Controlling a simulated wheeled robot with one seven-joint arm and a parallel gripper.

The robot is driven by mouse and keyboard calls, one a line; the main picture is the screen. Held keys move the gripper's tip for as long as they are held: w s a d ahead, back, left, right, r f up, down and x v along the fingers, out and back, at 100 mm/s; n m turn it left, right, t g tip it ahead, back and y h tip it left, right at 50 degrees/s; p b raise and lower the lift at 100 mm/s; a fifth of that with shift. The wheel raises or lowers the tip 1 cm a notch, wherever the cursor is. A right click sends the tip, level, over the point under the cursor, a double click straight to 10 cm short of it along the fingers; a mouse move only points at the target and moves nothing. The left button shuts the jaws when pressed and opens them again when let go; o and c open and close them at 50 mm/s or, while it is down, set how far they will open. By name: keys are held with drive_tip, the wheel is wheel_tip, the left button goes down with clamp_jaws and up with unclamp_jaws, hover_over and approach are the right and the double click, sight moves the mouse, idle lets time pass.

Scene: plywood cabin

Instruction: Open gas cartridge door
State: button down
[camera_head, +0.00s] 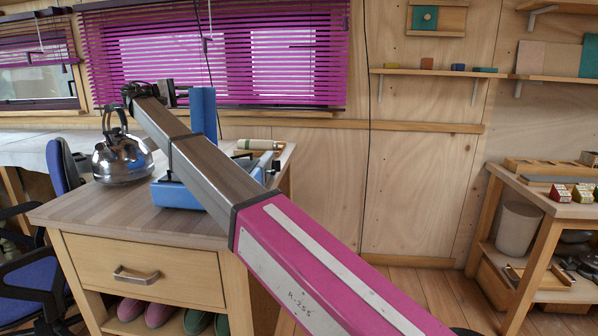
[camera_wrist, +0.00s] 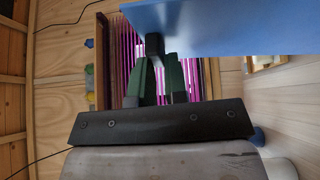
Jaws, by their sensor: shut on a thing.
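The blue portable stove (camera_head: 180,192) sits on the wooden cabinet top, mostly behind my arm. Its blue gas cartridge door (camera_head: 203,112) stands upright above the stove body. My gripper (camera_head: 184,94) is at the door's upper left edge. In the wrist view the door is a broad blue panel (camera_wrist: 225,25) at the upper right. My green fingers converge there, and their dark tips (camera_wrist: 153,45) are shut on the door's edge. The exact contact is partly hidden. A pale gas cartridge (camera_head: 258,145) lies on the top behind the stove.
A shiny kettle (camera_head: 122,158) stands left of the stove on the cabinet top (camera_head: 95,215). Magenta blinds (camera_head: 270,55) hang behind. A blue chair (camera_head: 35,265) is at the left. A workbench (camera_head: 570,208) stands at the right, with open floor (camera_head: 430,290) between.

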drive_tip(key=shift+a+f, duration=0.2)
drive_tip(key=shift+a, duration=0.1)
drive_tip(key=c, duration=1.1)
unclamp_jaws()
drive_tip(key=shift+d, duration=0.1)
drive_tip(key=shift+r, duration=0.1)
